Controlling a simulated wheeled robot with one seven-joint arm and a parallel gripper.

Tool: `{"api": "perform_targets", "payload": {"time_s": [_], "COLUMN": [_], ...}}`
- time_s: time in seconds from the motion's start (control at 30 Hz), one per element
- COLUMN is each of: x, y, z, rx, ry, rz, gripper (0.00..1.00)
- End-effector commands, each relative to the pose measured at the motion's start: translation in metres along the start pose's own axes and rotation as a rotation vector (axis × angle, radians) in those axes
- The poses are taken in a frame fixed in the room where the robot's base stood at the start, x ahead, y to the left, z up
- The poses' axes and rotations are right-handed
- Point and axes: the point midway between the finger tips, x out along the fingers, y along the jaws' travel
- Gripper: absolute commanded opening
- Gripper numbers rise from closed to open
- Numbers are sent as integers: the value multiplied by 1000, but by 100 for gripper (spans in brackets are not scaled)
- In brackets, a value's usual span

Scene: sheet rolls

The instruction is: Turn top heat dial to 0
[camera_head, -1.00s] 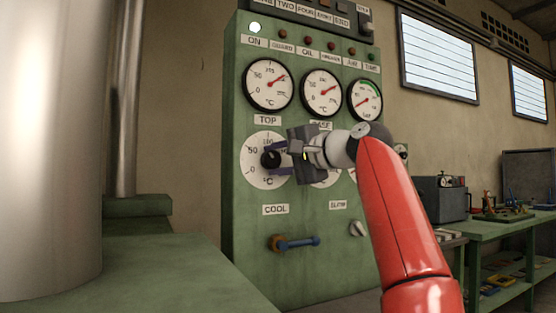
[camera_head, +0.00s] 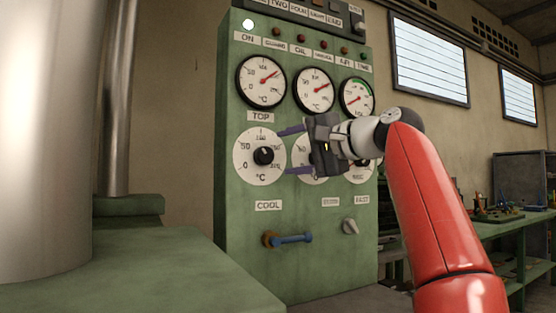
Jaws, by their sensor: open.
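The top heat dial is a black knob (camera_head: 264,156) on a round white scale plate (camera_head: 246,172) under the TOP label, on the green control panel (camera_head: 240,225). The scale has 0 at lower left and 50 and higher numbers above. The knob's exact pointing is too small to tell. My gripper (camera_head: 284,152) is open, its two purple fingers one above the other. They point left toward the dial. The fingertips overlap the plate's right edge in the picture, right of the knob and apart from it. My gripper partly hides the middle dial.
Above are three gauges with red needles; the left one (camera_head: 261,81) is over the top dial. A blue-handled lever (camera_head: 290,239) and a grey knob (camera_head: 349,226) sit lower. A large metal cylinder (camera_head: 45,140) stands at left. A green workbench (camera_head: 505,228) stands at right.

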Motion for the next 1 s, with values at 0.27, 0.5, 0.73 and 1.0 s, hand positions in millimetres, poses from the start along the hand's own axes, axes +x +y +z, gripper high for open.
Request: {"api": "perform_targets", "payload": {"time_s": [0.27,0.5,0.73,1.0], "x": [-15,-14,-3,-39], "y": [0,1,27,30], "z": [0,-1,-46,-102], "rx": [0,1,-39,-410], "ry": [-1,10,328,866], "rz": [1,5,107,189], "gripper": [59,59,59,59]}}
